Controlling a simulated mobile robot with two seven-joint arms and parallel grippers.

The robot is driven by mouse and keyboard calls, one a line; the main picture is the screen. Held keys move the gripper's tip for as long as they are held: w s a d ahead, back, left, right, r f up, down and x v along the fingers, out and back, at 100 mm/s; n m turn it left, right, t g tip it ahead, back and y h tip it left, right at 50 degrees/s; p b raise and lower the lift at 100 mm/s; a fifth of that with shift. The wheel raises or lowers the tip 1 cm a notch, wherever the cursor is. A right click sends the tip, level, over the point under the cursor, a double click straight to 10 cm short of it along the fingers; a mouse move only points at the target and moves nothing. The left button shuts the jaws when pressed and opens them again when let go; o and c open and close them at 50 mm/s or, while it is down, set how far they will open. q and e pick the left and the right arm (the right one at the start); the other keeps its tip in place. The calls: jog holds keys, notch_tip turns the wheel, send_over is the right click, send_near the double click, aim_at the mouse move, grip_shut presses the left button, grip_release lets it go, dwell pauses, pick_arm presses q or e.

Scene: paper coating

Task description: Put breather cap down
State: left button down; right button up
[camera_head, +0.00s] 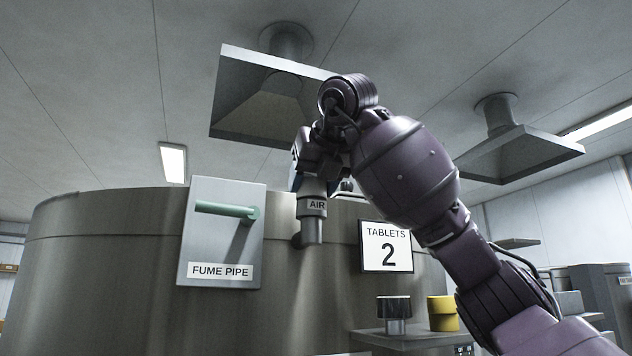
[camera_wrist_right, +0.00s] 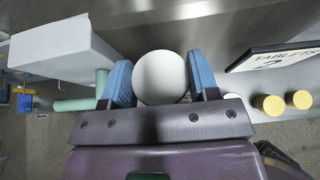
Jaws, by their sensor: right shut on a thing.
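The breather cap (camera_wrist_right: 160,78) shows as a pale, round-topped piece between the blue fingers of my right gripper (camera_wrist_right: 162,88) in the right wrist view. The gripper is shut on it. In the head view my right gripper (camera_head: 312,180) points down over the short grey pipe labelled AIR (camera_head: 314,206) on the side of the large steel drum (camera_head: 110,265). The cap's pale body shows between the fingers just above the label. I cannot tell whether the cap rests on the pipe or is slightly above it. My left gripper is not in view.
A FUME PIPE panel (camera_head: 208,245) with a green bar (camera_head: 226,210) is left of the pipe. A TABLETS 2 sign (camera_head: 387,257) is to the right. A black-topped piece (camera_head: 394,306) and a yellow piece (camera_head: 441,314) stand on a low shelf. A hood (camera_head: 240,100) hangs above.

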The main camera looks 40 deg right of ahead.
jog(key=shift+w+f, duration=0.1)
jog(key=shift+f, duration=0.05)
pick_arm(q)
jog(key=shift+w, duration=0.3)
pick_arm(e)
jog(key=o, duration=0.9)
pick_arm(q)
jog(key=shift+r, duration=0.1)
pick_arm(e)
jog(key=shift+r, duration=0.2)
jog(key=shift+s+r, duration=0.15)
jog(key=shift+s, duration=0.25)
pick_arm(q)
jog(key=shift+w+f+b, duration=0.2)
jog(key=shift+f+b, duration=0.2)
jog(key=shift+b, duration=0.45)
pick_arm(e)
jog(key=shift+v, duration=5.6)
